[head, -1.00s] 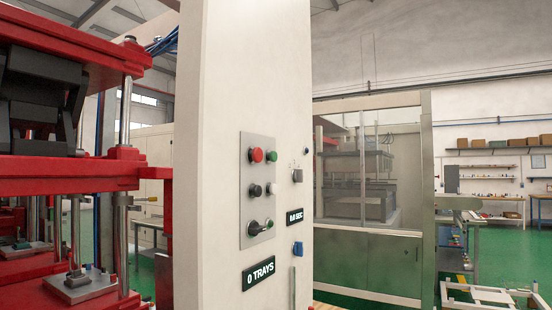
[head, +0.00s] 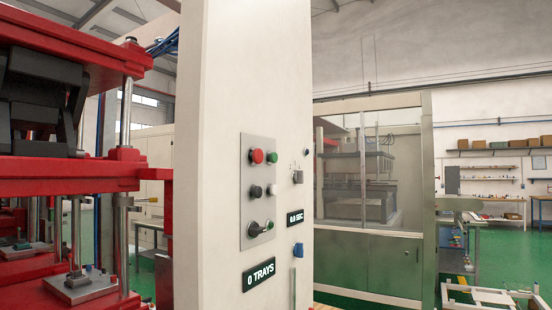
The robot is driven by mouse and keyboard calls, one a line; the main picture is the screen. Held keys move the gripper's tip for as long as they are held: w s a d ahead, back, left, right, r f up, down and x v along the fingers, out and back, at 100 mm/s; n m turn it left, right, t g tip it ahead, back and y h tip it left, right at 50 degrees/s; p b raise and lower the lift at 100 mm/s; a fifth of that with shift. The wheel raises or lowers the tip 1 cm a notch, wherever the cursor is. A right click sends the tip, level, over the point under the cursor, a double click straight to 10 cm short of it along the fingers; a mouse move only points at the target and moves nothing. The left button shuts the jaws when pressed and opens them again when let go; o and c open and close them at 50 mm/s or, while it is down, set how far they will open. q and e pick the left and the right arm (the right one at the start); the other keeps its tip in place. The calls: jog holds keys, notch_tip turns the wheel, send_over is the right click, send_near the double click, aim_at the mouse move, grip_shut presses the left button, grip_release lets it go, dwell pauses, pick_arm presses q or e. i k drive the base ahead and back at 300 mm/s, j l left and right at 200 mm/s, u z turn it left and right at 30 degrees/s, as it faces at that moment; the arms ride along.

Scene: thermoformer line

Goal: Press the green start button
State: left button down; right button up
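The green start button (head: 273,157) is on a grey metal control plate (head: 258,202) on the front of a tall white cabinet (head: 226,100). A red button (head: 257,156) sits just to its left. Below are a black knob (head: 255,191), a grey one (head: 271,189), a black selector handle (head: 254,227) and another small green piece (head: 270,225). Neither of my grippers shows in the head view.
A red press (head: 70,170) with steel columns stands at the left, close to the cabinet. A "0 TRAYS" display (head: 258,271) and a "0.0 SEC" display (head: 295,217) are on the cabinet. A glass-sided machine (head: 368,262) stands behind at right.

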aim_at(273, 158)
jog(key=i+l+u, duration=0.1)
jog(key=l+u, duration=0.5)
jog(key=u, duration=0.2)
jog(key=l+u, duration=0.4)
jog(key=l, duration=0.5)
jog(key=k+l+u, duration=0.15)
jog(key=l, duration=0.9)
